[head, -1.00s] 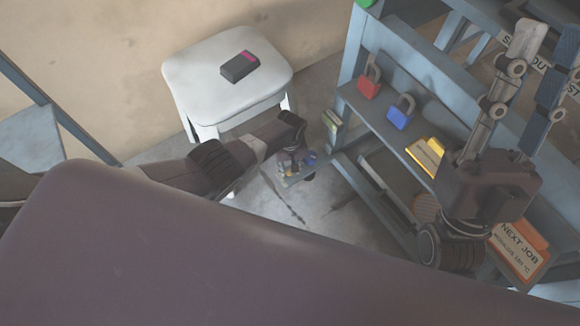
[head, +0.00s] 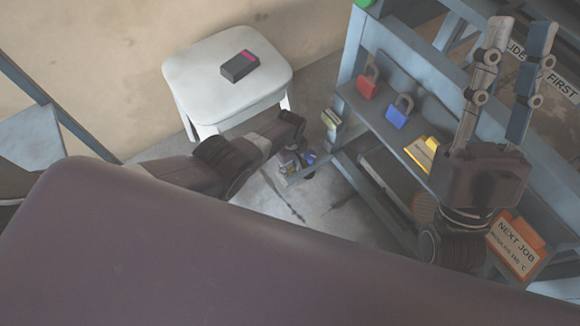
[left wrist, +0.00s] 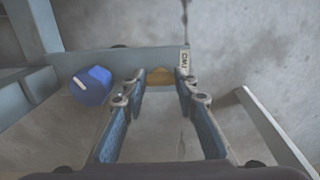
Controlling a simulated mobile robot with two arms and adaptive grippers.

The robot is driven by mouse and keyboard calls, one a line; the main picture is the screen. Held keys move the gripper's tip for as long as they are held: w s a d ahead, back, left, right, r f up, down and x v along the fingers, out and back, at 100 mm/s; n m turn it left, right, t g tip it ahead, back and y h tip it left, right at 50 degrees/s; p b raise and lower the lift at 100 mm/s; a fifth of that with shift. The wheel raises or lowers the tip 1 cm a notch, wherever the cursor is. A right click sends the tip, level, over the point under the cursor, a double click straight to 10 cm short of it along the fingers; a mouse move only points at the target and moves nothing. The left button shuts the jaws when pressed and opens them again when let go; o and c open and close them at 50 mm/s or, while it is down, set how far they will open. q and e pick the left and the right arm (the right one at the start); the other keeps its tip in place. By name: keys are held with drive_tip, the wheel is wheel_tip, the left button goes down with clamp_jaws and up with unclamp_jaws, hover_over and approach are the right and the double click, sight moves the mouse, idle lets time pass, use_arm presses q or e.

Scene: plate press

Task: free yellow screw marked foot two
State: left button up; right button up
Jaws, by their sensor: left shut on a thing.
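The yellow screw (left wrist: 160,76) shows in the left wrist view on a grey-blue foot rail, between the fingertips of my left gripper (left wrist: 158,88). The gripper is shut on it; the fingers hide its sides. A small light tag (left wrist: 184,60) stands just right of it, its lettering too small to read surely. In the head view my left gripper (head: 290,164) is low by the foot of the frame, and the screw is mostly hidden. My right gripper (head: 521,30) is raised at the right, fingers apart and empty.
The blue-grey frame (head: 352,75) holds a red padlock (head: 368,86), a blue padlock (head: 398,114) and a yellow block (head: 421,152). A white stool (head: 205,80) bears a dark box (head: 238,67). An orange job card (head: 515,246) hangs right.

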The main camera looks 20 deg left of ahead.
sight(290, 169)
use_arm(q)
drive_tip(key=shift+a, duration=0.1)
drive_tip(key=o, duration=1.2)
drive_tip(key=shift+c, duration=0.2)
drive_tip(key=shift+r, duration=0.15)
drive_tip(key=shift+w+r, duration=0.1)
drive_tip(key=shift+r, duration=0.05)
wheel_tip(290, 169, up, 12)
drive_tip(key=shift+f, duration=0.25)
